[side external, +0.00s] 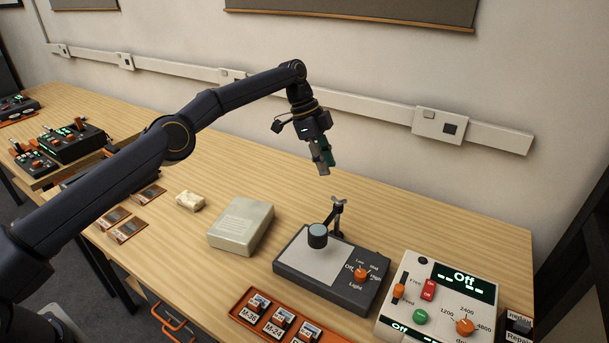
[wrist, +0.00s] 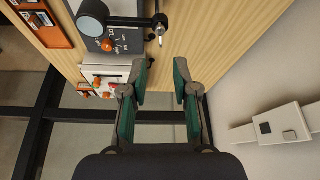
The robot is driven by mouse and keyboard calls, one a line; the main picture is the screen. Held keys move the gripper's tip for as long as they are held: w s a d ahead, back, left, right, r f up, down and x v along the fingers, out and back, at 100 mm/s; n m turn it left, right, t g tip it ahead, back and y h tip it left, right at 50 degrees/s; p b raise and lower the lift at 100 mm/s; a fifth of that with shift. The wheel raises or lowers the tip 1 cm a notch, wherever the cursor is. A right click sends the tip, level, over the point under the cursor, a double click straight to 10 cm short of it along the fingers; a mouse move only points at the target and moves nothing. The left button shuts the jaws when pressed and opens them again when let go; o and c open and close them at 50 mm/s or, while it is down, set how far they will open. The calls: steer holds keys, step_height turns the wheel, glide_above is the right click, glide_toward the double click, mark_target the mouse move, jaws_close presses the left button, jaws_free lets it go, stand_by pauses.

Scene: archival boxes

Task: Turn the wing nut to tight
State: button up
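The wing nut (side external: 338,201) appears to be the small part at the top of the post on the dark lamp unit (side external: 290,266). In the wrist view, what looks like the wing nut (wrist: 160,25) is at the end of the lamp's arm, above the fingertips in the picture. Its wings are too small to tell how far it is turned. My gripper (side external: 323,166) is in the air above and behind the unit, apart from it. In the wrist view my gripper (wrist: 162,78) has its green-padded fingers apart with nothing between them.
A control box (side external: 429,263) reading "Off" stands right of the lamp unit. An orange tray (side external: 245,306) with labelled blocks lies in front. A pale archival box (side external: 241,226) is to the left. The wall with its socket rail (side external: 375,109) is behind; the table's back strip is clear.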

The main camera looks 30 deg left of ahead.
mark_target(338, 200)
steer(key=shift+v, duration=1.15)
steer(key=shift+s, duration=0.1)
